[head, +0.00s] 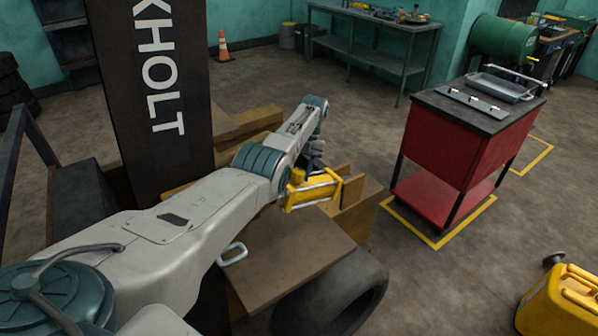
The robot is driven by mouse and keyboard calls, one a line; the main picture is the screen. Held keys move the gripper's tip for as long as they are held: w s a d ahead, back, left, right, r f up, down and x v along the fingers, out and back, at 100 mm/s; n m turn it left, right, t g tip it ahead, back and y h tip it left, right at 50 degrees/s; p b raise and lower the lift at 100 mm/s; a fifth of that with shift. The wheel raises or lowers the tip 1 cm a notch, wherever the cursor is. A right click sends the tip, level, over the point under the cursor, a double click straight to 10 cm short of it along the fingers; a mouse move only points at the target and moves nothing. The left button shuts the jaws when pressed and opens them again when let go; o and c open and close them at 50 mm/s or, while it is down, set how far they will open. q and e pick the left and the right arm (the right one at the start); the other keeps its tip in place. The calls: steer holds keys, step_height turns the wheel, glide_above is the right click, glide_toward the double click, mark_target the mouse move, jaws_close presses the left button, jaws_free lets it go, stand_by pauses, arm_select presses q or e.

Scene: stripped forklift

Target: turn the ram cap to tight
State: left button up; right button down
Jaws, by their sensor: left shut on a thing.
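My left arm reaches in from the left, over the forklift's body. Its gripper (315,171) points down at a yellow ram (313,191) with pale rods along its sides. The left gripper is shut at the ram's top end, where the ram cap sits. The cap is mostly hidden by the fingers, and I cannot tell how far it is turned. My right gripper is not in view.
A dark lettered mast or panel (152,95) stands left of the gripper. A brown plate (285,250) and a tyre (340,295) lie below. A red cart (455,140) stands right, with a yellow can (565,305) nearer. Floor between is clear.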

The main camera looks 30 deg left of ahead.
arm_select(q)
steer(key=shift+f, duration=0.2)
steer(key=o, duration=0.9)
steer(key=shift+o, duration=0.3)
steer(key=shift+r, duration=0.1)
steer(key=shift+r, duration=0.1)
